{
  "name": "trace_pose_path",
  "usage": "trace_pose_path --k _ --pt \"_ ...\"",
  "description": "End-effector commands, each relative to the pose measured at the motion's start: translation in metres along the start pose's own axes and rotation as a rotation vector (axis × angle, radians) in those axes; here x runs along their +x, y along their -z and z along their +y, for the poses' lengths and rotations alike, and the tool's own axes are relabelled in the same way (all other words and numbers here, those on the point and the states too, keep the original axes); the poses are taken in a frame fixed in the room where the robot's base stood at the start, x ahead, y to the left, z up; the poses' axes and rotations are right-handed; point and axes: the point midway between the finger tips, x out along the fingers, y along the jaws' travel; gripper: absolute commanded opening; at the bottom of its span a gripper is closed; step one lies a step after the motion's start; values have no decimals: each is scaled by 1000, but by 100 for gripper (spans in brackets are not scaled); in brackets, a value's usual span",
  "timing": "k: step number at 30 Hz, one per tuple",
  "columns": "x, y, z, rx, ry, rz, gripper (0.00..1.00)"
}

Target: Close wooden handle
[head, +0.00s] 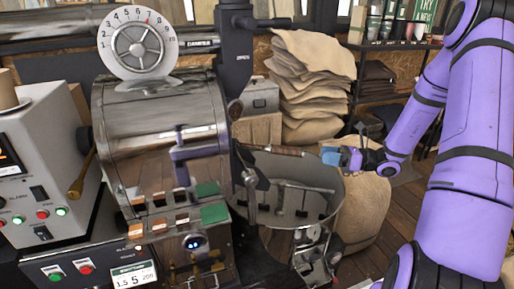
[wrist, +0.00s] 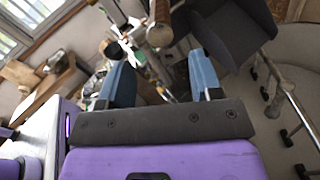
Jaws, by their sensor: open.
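A brown wooden handle (head: 285,150) lies roughly level above the back rim of the round cooling tray, beside the roaster drum, in the head view. In the wrist view, a brown wooden grip (wrist: 160,14) on metal fittings shows at the top, beyond the fingers; it looks like the same handle. My gripper (head: 331,156) is to the right of the handle in the head view, apart from it. In the wrist view my gripper (wrist: 160,62) has its two blue fingers spread, with nothing held between them.
The metal cooling tray (head: 325,207) stands below and left of my gripper. The steel roaster drum (head: 160,130) is further left. A dark wooden knob (head: 235,109) is on the drum's right side. Stacked burlap sacks (head: 308,85) and a shelf (head: 385,46) stand behind.

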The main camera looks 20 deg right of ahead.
Motion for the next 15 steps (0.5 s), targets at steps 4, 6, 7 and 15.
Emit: trace_pose_path --k 4,6,7,15 --pt "-11 0 -1 -28 3 -2 25" --pt "-28 1 -2 -72 5 -3 9" --pt "-36 1 -3 -96 6 -4 2" --pt "-86 5 0 -251 1 -1 0"
